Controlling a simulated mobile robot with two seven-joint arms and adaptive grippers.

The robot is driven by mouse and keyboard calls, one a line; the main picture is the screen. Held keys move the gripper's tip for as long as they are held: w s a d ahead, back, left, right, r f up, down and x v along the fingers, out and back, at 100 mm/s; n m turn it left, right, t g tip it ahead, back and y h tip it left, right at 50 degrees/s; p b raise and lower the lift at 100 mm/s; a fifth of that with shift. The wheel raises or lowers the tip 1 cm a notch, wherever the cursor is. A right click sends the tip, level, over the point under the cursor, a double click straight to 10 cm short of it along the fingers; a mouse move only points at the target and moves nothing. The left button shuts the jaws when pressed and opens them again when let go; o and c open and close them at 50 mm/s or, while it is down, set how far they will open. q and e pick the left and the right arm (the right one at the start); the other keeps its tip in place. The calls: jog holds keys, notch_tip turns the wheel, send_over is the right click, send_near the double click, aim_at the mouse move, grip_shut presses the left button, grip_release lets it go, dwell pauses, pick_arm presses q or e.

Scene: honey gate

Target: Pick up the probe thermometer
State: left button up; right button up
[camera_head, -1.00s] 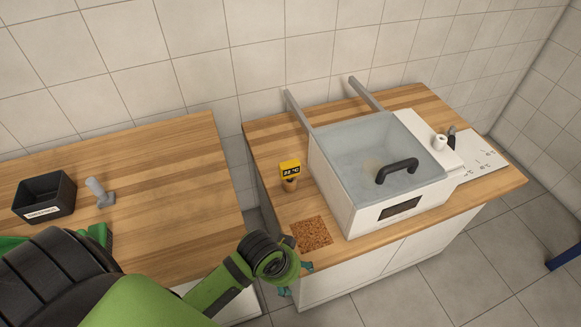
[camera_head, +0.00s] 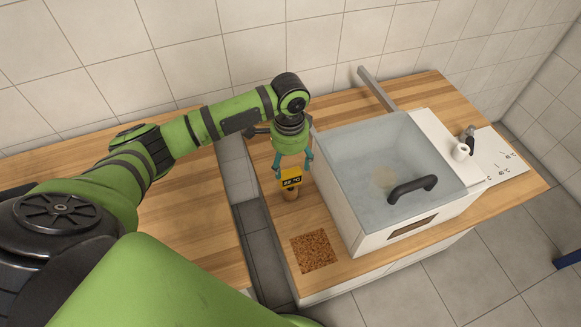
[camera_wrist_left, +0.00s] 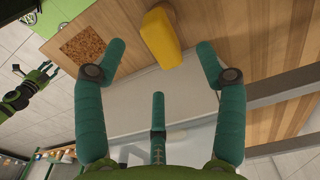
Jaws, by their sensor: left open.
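The probe thermometer (camera_head: 291,177) has a yellow head with a dark display. It stands upright in a small brown holder (camera_head: 291,194) on the wooden counter, left of the glass-lidded white tank. My left gripper (camera_head: 293,168) is open, its teal fingers close around the yellow head from above. In the left wrist view the yellow head (camera_wrist_left: 162,38) shows beyond the spread fingertips, with no visible grip on it. Its probe is hidden.
The white tank (camera_head: 400,170) with a clear lid and black handle (camera_head: 412,188) stands just right of the thermometer. A brown cork mat (camera_head: 313,250) lies in front. A white cup-like piece (camera_head: 460,152) and a printed sheet (camera_head: 497,157) are at the right.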

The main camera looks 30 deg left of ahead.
aim_at(291, 175)
pick_arm(q)
jog(key=f, duration=0.1)
jog(key=f+p, duration=0.1)
jog(key=f, duration=0.1)
jog(key=shift+s+d+f, duration=0.2)
notch_tip(291, 175, down, 2)
jog(key=shift+f, duration=0.55)
jog(key=shift+w, duration=0.1)
jog(key=shift+c, duration=0.4)
grip_shut()
pick_arm(e)
jog(key=shift+s+d+r, duration=0.4)
jog(key=shift+s+r, duration=0.3)
